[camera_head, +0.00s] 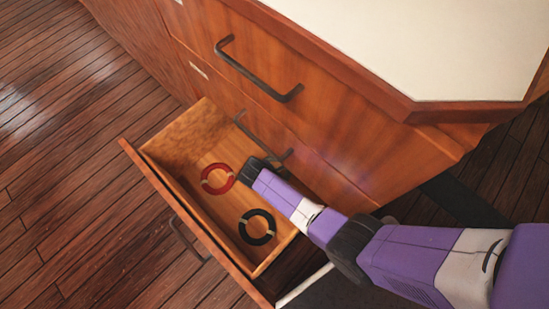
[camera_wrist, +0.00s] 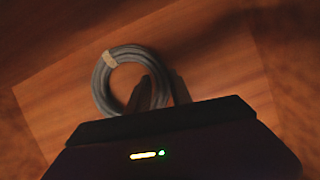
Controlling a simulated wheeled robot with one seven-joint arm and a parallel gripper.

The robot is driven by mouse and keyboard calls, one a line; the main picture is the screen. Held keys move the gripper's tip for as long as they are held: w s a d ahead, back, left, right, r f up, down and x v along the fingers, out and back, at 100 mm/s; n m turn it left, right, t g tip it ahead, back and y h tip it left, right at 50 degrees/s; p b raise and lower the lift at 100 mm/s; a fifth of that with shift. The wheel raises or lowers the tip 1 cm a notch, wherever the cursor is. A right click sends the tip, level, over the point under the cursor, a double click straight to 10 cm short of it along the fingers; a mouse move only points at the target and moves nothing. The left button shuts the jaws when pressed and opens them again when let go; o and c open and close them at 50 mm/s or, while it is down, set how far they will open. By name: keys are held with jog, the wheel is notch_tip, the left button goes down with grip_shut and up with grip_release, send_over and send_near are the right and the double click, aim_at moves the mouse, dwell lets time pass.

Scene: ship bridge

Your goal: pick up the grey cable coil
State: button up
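The grey cable coil (camera_wrist: 102,82) is a ring with a pale tie at its upper left. In the wrist view it lies on a wooden surface just beyond my gripper. My gripper (camera_wrist: 160,92) has its two dark fingers at the coil's right side, one over the ring's opening and one just outside, with the rim seemingly between them. The dim view does not show whether they press on it. In the head view my gripper (camera_head: 249,177) reaches down into the open drawer (camera_head: 190,207), and the grey coil is hidden there.
A red coil (camera_head: 206,186) and a black coil (camera_head: 258,240) lie on the drawer floor, left of and below my gripper. The wooden cabinet (camera_head: 330,120) with dark handles (camera_head: 255,82) rises close behind the drawer. Open plank floor (camera_head: 70,160) lies to the left.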

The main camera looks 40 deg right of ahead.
grip_shut()
